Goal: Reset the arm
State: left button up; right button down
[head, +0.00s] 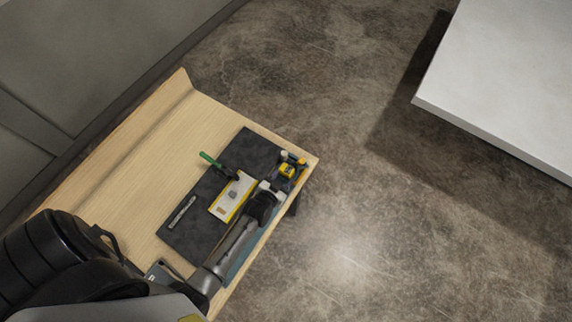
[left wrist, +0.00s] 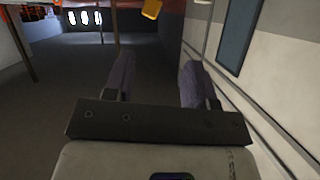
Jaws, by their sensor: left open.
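My left arm reaches in from the lower left of the head view, over the front edge of a wooden table. My left gripper (head: 273,187) is at the table's right end, close to a small yellow-and-black object (head: 287,171). In the left wrist view the two dark fingers of the left gripper (left wrist: 158,75) stand apart with nothing between them. A yellow piece (left wrist: 151,8) shows beyond them at the top. My right gripper is in neither view.
On the table (head: 140,180) lies a dark mat (head: 195,205) with a yellow-and-white console (head: 230,200), a green-handled tool (head: 209,159) and a silver tool (head: 182,211). A white slab (head: 500,80) stands at upper right. Open floor (head: 400,220) lies between.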

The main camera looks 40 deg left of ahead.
pick_arm(q)
jog(key=shift+s+r, duration=0.15)
jog(key=shift+s, duration=0.15)
dwell(0.5)
notch_tip(320, 180, down, 4)
jog(key=s+d+n+g+h, duration=0.1)
jog(key=s+g, duration=0.1)
jog(key=g, duration=0.1)
jog(key=s+d+r+m+g+h, duration=0.1)
jog(key=s+d+r+g, duration=0.15)
jog(key=s+r, duration=0.65)
jog(key=s+d+r+m+g+h, duration=0.1)
jog(key=s+r+m+g, duration=0.3)
jog(key=r, duration=0.9)
jog(key=s+f+n, duration=0.1)
jog(key=s+f, duration=0.1)
jog(key=s, duration=0.3)
jog(key=shift+s+a+f+n, duration=0.2)
jog(key=shift+a+f+n, duration=0.1)
jog(key=shift+a+f, duration=0.1)
